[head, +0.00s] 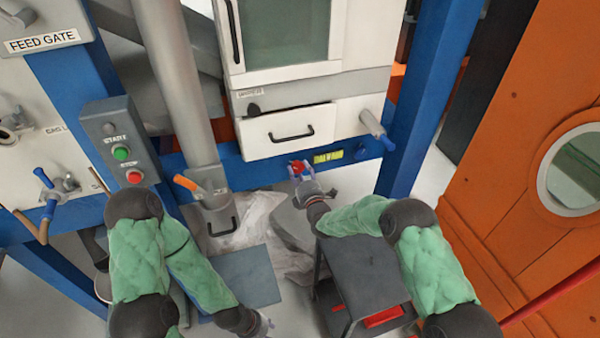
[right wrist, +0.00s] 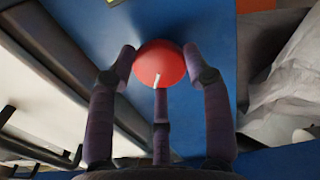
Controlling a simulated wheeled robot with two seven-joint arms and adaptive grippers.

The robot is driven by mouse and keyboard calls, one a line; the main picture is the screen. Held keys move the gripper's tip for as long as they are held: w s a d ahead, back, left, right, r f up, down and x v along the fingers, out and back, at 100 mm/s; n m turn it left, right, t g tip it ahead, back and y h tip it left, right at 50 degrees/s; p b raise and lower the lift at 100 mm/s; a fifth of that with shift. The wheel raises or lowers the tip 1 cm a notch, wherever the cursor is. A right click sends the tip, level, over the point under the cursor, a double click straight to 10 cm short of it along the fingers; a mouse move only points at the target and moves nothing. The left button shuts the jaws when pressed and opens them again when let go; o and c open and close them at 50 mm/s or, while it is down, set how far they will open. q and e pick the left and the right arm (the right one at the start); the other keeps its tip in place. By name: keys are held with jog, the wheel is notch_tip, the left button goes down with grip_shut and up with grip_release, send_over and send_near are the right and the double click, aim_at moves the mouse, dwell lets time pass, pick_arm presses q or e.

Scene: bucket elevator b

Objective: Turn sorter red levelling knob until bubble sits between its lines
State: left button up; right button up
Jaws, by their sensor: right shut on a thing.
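The red levelling knob (head: 298,166) sits on the blue beam below the white sorter's drawer. In the right wrist view the knob (right wrist: 160,64) is a red disc with a white mark pointing down and slightly left. My right gripper (head: 301,173) is shut on the knob, its fingers (right wrist: 160,75) around the rim. The yellow-green bubble level (head: 328,156) is on the beam just right of the knob. Its bubble and lines are too small to tell apart. My left gripper (head: 257,325) is low at the bottom edge, away from the knob; its fingers are unclear.
A white drawer (head: 290,131) with a black handle is above the knob. A grey start/stop box (head: 122,145) and a grey pipe (head: 172,75) stand left. A blue post (head: 419,95) and an orange panel (head: 525,120) stand right. A dark step stool (head: 368,275) is below my right arm.

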jog(key=o, duration=1.1)
jog(key=shift+o, duration=0.2)
jog(key=v, duration=1.2)
